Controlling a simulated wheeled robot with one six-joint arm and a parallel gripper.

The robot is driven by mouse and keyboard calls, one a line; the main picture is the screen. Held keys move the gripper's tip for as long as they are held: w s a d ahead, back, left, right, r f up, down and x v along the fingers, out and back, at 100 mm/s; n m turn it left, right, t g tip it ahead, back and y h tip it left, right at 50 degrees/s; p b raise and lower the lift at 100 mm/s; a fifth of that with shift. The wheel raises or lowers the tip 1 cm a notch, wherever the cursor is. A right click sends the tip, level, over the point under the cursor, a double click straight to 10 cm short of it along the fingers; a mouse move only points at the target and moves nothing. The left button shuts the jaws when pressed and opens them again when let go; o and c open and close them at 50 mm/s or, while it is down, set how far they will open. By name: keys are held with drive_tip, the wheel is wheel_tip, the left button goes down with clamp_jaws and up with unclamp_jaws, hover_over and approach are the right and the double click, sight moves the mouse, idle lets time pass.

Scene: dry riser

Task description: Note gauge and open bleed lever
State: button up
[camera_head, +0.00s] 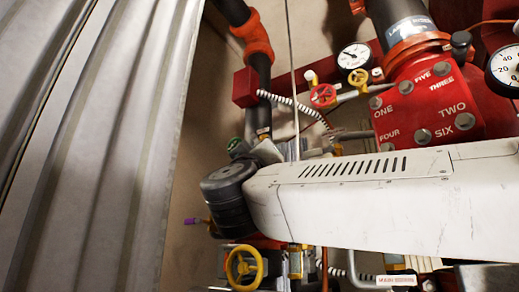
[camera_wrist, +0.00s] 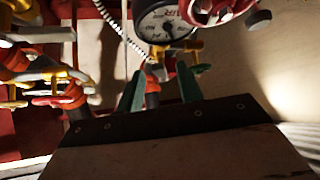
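In the wrist view my gripper (camera_wrist: 160,72) shows two green fingers, apart, with nothing clearly held between them. A dark-rimmed gauge (camera_wrist: 165,18), cut by the top edge, is just beyond the fingertips; its reading is not legible. In the head view a small white gauge (camera_head: 354,57) sits upper centre and a larger one (camera_head: 507,68), marked 0, 20 and 40, is cut by the right edge. A small purple-tipped lever (camera_head: 191,221) shows left of my arm; I cannot tell whether it is the bleed lever. My fingers are not clear in the head view.
A red numbered valve body (camera_head: 425,105) stands right of centre. A corrugated grey metal panel (camera_head: 85,140) fills the left. In the wrist view a yellow handle (camera_wrist: 192,52) is near the right finger.

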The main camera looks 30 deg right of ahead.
drive_tip(key=shift+x, duration=1.55)
clamp_jaws()
drive_tip(key=m+g+h, duration=0.1)
drive_tip(key=m+h, duration=0.1)
drive_tip(key=m+g+h, duration=0.1)
drive_tip(key=m, duration=0.2)
drive_tip(key=w+m+g+h, duration=0.1)
drive_tip(key=m+g+h, duration=0.1)
drive_tip(key=shift+w+a+f+h, duration=0.1)
drive_tip(key=shift+a+f+h, duration=0.1)
drive_tip(key=shift+a+h, duration=0.15)
drive_tip(key=shift+w+a+m+g+h, duration=0.1)
drive_tip(key=shift+m+g+h, duration=1.15)
drive_tip(key=shift+m+g, duration=0.75)
drive_tip(key=shift+m+t, duration=0.3)
unclamp_jaws()
